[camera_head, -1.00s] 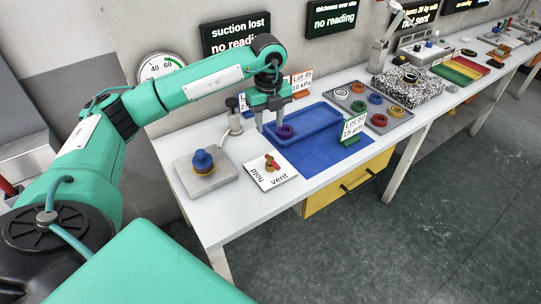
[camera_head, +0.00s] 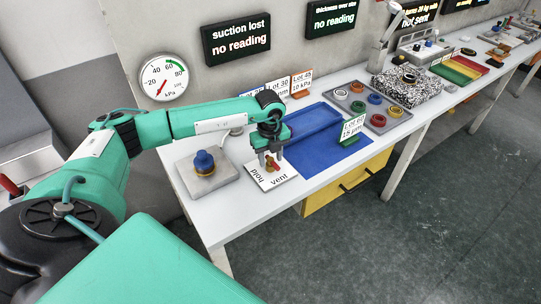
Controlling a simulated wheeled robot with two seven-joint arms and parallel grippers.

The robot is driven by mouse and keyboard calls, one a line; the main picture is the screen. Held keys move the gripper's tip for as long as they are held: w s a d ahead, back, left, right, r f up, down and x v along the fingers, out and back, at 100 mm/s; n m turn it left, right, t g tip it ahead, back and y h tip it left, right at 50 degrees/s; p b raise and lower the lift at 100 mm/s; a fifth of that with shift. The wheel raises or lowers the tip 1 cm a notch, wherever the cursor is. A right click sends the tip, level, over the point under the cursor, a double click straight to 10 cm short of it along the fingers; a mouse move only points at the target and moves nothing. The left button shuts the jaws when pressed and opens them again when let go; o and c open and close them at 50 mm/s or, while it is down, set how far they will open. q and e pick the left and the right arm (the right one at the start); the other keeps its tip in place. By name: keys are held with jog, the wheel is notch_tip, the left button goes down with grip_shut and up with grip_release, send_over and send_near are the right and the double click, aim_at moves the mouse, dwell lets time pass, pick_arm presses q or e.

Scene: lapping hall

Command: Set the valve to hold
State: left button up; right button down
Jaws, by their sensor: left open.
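The valve (camera_head: 271,167) has a brass body and a small red handle. It stands on a white plate (camera_head: 266,186) printed "hold" on the left and "vent" on the right. The handle is partly covered by the fingers, and I cannot tell which word it points to. My left gripper (camera_head: 270,164) points down over the valve, open, with its fingertips beside the handle. I cannot tell whether they touch it. My right gripper is not in view.
A grey block with a blue knob (camera_head: 204,160) stands left of the plate. A blue tray (camera_head: 318,119) and a blue mat (camera_head: 318,158) lie to the right. A round kPa gauge (camera_head: 163,78) and a "suction lost" display (camera_head: 236,38) hang on the wall behind.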

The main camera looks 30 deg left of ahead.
pick_arm(q)
grip_shut()
